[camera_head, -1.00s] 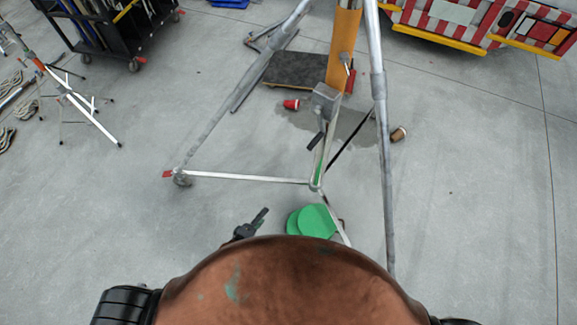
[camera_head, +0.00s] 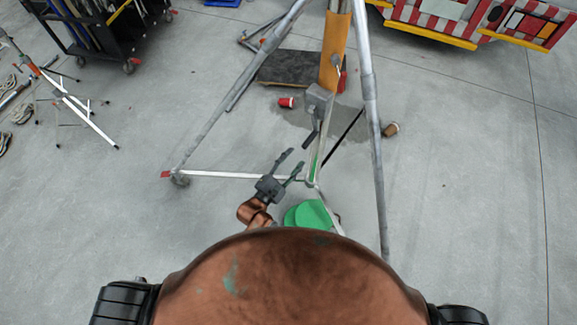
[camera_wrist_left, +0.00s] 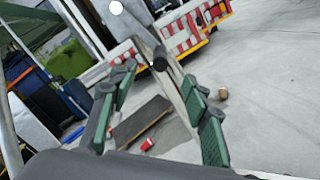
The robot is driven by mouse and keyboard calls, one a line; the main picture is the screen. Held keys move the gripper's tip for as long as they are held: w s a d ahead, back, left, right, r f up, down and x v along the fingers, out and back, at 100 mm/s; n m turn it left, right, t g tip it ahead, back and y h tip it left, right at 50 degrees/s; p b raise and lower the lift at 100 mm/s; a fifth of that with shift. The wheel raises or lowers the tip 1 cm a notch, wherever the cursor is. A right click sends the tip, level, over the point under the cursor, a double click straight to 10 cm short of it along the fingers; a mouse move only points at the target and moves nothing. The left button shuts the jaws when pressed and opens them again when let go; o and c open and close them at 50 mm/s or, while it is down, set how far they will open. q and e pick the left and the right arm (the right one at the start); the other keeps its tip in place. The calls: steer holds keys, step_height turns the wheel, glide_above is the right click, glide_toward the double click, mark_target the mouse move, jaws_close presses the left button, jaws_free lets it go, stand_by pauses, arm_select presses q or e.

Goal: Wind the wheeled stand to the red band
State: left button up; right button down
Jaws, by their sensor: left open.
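The wheeled stand has grey tube legs (camera_head: 372,130), an orange column (camera_head: 336,45) and a caster at its left foot. A grey winch box (camera_head: 319,95) sits low on the column, with a dark crank handle (camera_head: 309,139) hanging from it. My left gripper (camera_head: 293,161) is open and empty, just below and left of the handle. In the left wrist view, the black handle end (camera_wrist_left: 159,58) shows between the spread green-padded fingers (camera_wrist_left: 160,73), beyond their tips and apart from them. My right gripper is out of view.
A green round object (camera_head: 311,214) lies near the stand's base. A red cup (camera_head: 286,102) and a brown cup (camera_head: 390,129) lie on the floor. A dark flat board (camera_head: 290,68) is behind the stand. A black cart stands back left; floor at right is clear.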

mark_target(307, 142)
arm_select(q)
steer(key=b+x, duration=0.2)
steer(key=x, duration=0.8)
steer(key=shift+b, duration=0.4)
steer(key=shift+w+d, duration=0.2)
steer(key=shift+w, duration=0.05)
steer(key=shift+c, duration=0.5)
